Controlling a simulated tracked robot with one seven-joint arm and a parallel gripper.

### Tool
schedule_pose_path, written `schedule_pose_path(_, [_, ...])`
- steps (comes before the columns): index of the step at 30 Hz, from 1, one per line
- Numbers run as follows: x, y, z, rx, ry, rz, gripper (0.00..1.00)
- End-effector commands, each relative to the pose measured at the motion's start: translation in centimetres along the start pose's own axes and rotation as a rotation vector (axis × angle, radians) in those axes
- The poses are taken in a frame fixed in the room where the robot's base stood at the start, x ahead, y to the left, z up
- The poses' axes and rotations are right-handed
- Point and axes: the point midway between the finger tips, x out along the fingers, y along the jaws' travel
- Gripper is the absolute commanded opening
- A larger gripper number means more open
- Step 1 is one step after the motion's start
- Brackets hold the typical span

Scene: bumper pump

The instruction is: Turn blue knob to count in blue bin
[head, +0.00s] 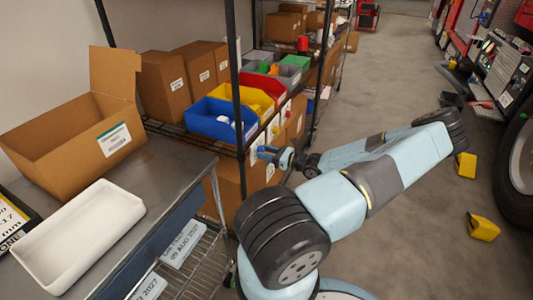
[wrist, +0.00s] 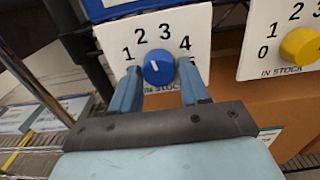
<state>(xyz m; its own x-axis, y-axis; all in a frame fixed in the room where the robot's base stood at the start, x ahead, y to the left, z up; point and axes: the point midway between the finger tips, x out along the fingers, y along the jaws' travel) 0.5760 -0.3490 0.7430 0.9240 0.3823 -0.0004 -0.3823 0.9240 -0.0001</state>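The blue knob (wrist: 158,68) is on a white dial card (wrist: 190,30) with the numbers 1 to 4 visible. Its short white mark tilts toward the upper left; the exact number it points at is unclear. My gripper (wrist: 159,78) is open, with one finger on each side of the knob and small gaps showing. The left finger covers the card's lower left. In the head view, my gripper (head: 264,152) is at the shelf front below the blue bin (head: 200,126). The bin holds a few white items (head: 223,119), partly hidden by its wall.
A yellow knob (wrist: 300,45) on its own card is to the right. Yellow (head: 257,97), red and green bins stand along the shelf. A black shelf post (head: 234,70) is close by. A table with a white tray (head: 80,235) and open box (head: 75,150) is left.

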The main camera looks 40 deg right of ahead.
Motion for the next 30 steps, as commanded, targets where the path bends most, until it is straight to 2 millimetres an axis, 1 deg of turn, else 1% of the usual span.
schedule_pose_path(1, [-0.01, 0.00, 0.00, 0.000, 0.000, 0.000, 0.40])
schedule_pose_path(2, [-0.01, 0.00, 0.00, 0.000, 0.000, 0.000, 0.38])
schedule_pose_path(11, [-0.01, -0.02, 0.01, 0.000, 0.000, 0.000, 0.09])
schedule_pose_path(14, [-0.01, -0.03, 0.01, -0.007, 0.000, 0.000, 0.08])
schedule_pose_path(24, [0.00, -0.06, 0.01, -0.143, 0.001, 0.000, 0.08])
schedule_pose_path(30, [-0.02, -0.08, 0.02, -0.150, 0.000, -0.001, 0.08])
